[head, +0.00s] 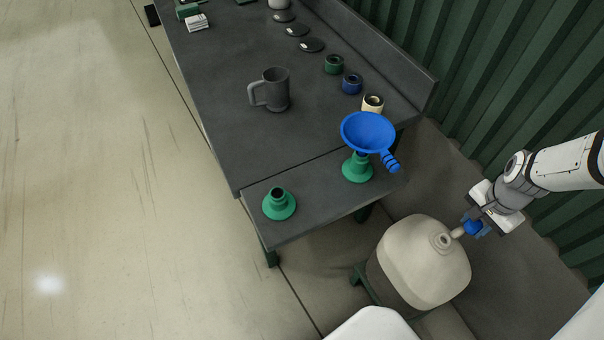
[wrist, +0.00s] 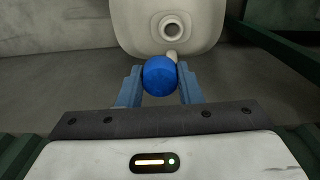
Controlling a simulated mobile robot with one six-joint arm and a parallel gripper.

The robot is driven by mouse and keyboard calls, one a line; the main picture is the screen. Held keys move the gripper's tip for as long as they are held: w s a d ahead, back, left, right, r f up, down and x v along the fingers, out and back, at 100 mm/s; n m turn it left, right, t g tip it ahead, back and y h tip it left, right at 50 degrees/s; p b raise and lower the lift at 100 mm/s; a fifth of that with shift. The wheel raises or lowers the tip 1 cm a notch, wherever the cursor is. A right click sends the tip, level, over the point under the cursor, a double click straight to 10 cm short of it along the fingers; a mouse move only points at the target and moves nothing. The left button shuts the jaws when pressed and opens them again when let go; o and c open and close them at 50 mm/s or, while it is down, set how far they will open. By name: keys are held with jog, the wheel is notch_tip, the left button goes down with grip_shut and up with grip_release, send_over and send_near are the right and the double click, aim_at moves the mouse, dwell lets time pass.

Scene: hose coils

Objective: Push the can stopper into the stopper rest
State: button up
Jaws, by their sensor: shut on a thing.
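My gripper (head: 475,228) is at the right in the head view, beside the top of a cream can (head: 415,270). It is shut on the can stopper, which has a blue faceted knob (wrist: 159,76) and a pale stem (wrist: 171,56). In the wrist view the knob sits between the two blue fingers. The stem points toward the can's open round mouth (wrist: 171,27) and lies outside it. Whether the stem touches the can is unclear. A green flanged socket (head: 279,203), possibly the stopper rest, stands empty on the low shelf.
A blue funnel (head: 368,134) sits in another green stand (head: 357,168) on the same shelf. A grey mug (head: 270,90) and several small rings and discs are on the dark bench. A green corrugated wall (head: 510,90) is close behind my arm.

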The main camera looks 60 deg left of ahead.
jog(key=w+d+f, duration=0.2)
jog(key=w+d, duration=0.1)
jog(key=d, duration=0.7)
jog(key=w+d+f+n, duration=0.1)
jog(key=w+d, duration=0.3)
jog(key=d, duration=0.7)
jog(key=shift+d+f, duration=0.2)
jog(key=shift+f, duration=0.6)
jog(key=shift+s, duration=0.15)
